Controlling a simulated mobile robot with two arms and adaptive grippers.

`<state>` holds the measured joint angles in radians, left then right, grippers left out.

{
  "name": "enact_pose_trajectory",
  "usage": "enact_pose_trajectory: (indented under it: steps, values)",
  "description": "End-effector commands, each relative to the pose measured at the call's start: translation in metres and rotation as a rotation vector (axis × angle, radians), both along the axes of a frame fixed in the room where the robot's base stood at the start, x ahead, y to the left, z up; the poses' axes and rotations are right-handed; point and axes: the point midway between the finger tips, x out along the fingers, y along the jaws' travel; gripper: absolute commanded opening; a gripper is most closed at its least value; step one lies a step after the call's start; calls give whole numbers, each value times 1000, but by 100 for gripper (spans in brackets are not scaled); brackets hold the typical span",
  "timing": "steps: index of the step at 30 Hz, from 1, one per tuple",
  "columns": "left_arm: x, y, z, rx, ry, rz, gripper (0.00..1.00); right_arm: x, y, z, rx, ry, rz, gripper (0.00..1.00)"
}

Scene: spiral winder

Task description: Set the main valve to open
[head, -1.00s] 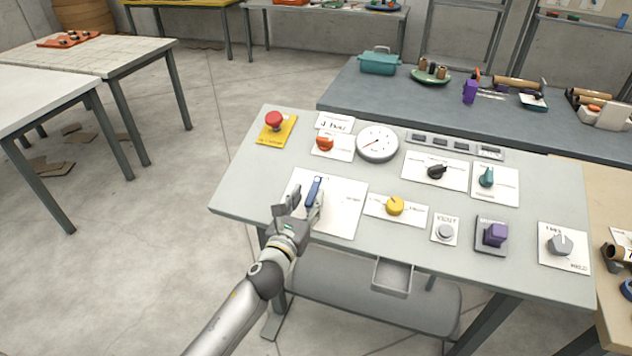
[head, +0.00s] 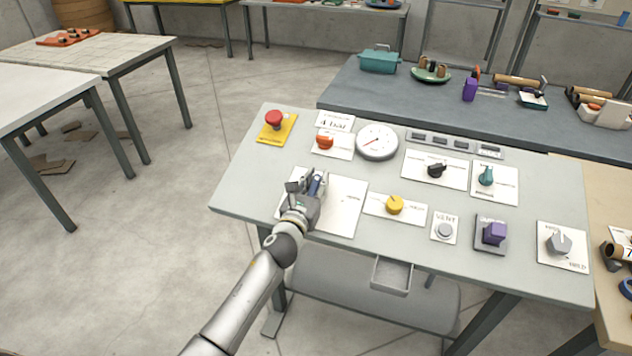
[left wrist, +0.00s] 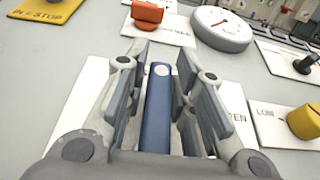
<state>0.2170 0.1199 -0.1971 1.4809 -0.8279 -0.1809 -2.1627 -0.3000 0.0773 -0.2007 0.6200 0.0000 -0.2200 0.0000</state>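The main valve appears as a blue lever handle (head: 317,183) on a white plate (head: 345,208) at the left front of the panel. In the left wrist view the blue handle (left wrist: 158,110) points away from me, between my fingers. Part of a printed label shows on the plate to its right. My left gripper (head: 307,184) is over the plate, with one finger on each side of the handle. The fingers (left wrist: 159,80) look open, with narrow gaps beside the handle. The gripper hides the handle's near end and pivot. My right gripper is in no view.
Near the valve are a red stop button (head: 274,119), an orange knob (head: 324,142), a round gauge (head: 377,141) and a yellow knob (head: 394,204). More knobs and buttons fill the panel's right side. An open grey tray (head: 392,275) hangs under the front edge.

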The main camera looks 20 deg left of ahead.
Motion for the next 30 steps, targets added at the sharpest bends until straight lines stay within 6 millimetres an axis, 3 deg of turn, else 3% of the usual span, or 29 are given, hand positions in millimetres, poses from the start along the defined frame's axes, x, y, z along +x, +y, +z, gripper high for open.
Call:
enact_pose_trajectory:
  steps: [5,20,30]
  values:
    - [0,0,0,0,0,0,0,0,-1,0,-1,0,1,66]
    - [0,-1,1,20,-1,-43,0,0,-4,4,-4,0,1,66]
    - [-2,-11,0,94,-1,-260,0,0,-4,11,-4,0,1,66]
